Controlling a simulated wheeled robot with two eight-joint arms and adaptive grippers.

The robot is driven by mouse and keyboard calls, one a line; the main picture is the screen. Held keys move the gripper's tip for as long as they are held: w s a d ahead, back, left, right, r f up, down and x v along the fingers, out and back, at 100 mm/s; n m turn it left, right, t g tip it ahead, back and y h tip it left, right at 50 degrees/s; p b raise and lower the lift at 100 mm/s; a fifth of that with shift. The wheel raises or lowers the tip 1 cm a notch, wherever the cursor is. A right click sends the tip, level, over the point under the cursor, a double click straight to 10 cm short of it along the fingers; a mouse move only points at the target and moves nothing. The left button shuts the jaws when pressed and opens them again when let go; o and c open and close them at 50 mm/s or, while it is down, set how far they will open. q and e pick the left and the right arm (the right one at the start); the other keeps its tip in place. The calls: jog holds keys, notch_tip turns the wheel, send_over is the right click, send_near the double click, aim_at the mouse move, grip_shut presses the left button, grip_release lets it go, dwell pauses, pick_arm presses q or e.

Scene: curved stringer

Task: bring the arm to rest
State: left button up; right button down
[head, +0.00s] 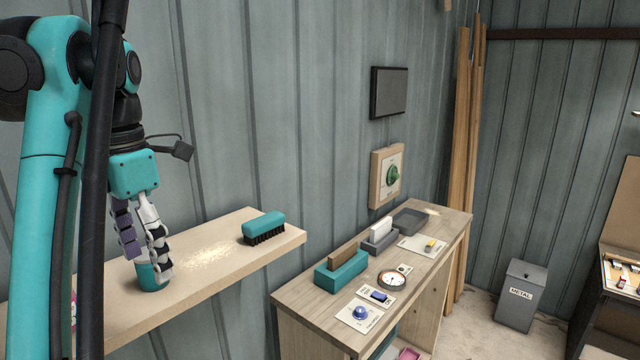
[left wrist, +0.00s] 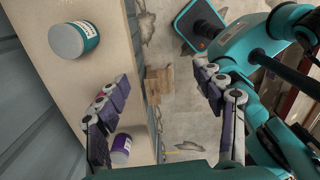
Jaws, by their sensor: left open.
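My left gripper (head: 146,262) hangs at the shelf on the left of the head view, fingers pointing down. In the left wrist view its fingers (left wrist: 161,76) are spread apart with nothing between them. A teal can (head: 149,277) stands on the wooden shelf (head: 200,290), partly hidden behind a finger in the head view. In the left wrist view the teal can (left wrist: 75,40) lies outside the fingers, up and left. A purple-labelled can (left wrist: 121,148) shows beside the left finger. My right gripper is not in view.
A teal brush (head: 264,228) sits near the shelf's right end, beside scattered pale grains (head: 212,258). A workbench (head: 310,300) to the right holds a teal block holder (head: 341,268), a dial (head: 392,280) and cards. A metal bin (head: 522,295) stands on the floor. The corrugated wall is close behind the shelf.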

pick_arm(q)
jog(key=w+d+f+m+t, duration=0.1)
jog(key=w+f+m+t, duration=0.1)
jog(key=f+m, duration=0.5)
jog(key=w+d+f+m+t, duration=0.1)
jog(key=d+f+m, duration=0.1)
jog(key=f+m, duration=0.5)
jog(key=s+d+f+m+t, duration=0.2)
jog(key=s+f+m, duration=0.2)
jog(key=f+m, duration=0.55)
jog(key=s+d+f+m+t, duration=0.15)
jog(key=s+f+m, duration=0.3)
jog(key=f, duration=1.05)
notch_tip(320, 180, down, 38)
jog(key=m+b, duration=0.1)
jog(key=b, duration=3.6)
jog(key=shift+w+a, duration=0.15)
jog(key=shift+w, duration=0.15)
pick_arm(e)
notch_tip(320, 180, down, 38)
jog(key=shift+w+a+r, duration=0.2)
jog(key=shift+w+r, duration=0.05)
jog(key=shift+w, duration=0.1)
pick_arm(q)
jog(key=shift+t, duration=0.25)
